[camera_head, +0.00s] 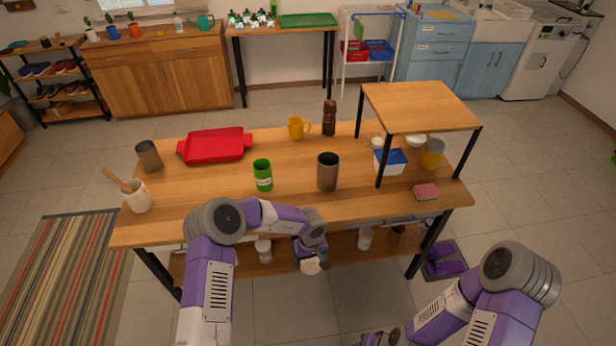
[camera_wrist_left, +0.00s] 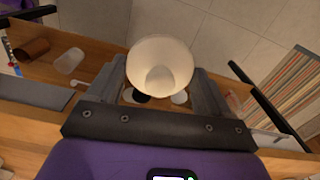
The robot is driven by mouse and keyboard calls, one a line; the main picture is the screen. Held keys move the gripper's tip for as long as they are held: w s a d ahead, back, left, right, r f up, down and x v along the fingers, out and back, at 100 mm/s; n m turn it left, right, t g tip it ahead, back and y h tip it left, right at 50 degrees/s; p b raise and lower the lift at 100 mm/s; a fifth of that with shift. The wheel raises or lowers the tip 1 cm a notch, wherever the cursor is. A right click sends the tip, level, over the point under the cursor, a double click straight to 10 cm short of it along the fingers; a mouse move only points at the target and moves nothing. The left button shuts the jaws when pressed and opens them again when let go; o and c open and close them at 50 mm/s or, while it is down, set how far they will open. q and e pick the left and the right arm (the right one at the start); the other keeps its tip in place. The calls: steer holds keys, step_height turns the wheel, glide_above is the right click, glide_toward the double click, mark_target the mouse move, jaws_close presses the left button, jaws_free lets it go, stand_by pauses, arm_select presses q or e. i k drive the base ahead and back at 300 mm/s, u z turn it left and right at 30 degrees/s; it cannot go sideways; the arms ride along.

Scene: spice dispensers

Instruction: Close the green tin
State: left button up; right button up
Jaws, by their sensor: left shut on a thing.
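The green tin (camera_head: 263,176) stands upright on the wooden table, left of a tall grey cup. It has a pale label, and its top looks open, with no lid seen on it. My left gripper (camera_head: 311,262) is in front of the table's near edge, below the tabletop and to the right of the tin.
On the table (camera_head: 225,223) are the grey cup (camera_head: 328,172), a red tray (camera_head: 215,146), a yellow mug (camera_head: 297,128), a brown bottle (camera_head: 329,118), a utensil pot (camera_head: 137,197) and a raised shelf (camera_head: 420,104). The tabletop before the tin is clear. Cups stand on the lower shelf.

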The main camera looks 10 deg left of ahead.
mark_target(262, 167)
steer(key=z, duration=2.15)
steer(key=k, duration=1.15)
steer(key=u, duration=2.15)
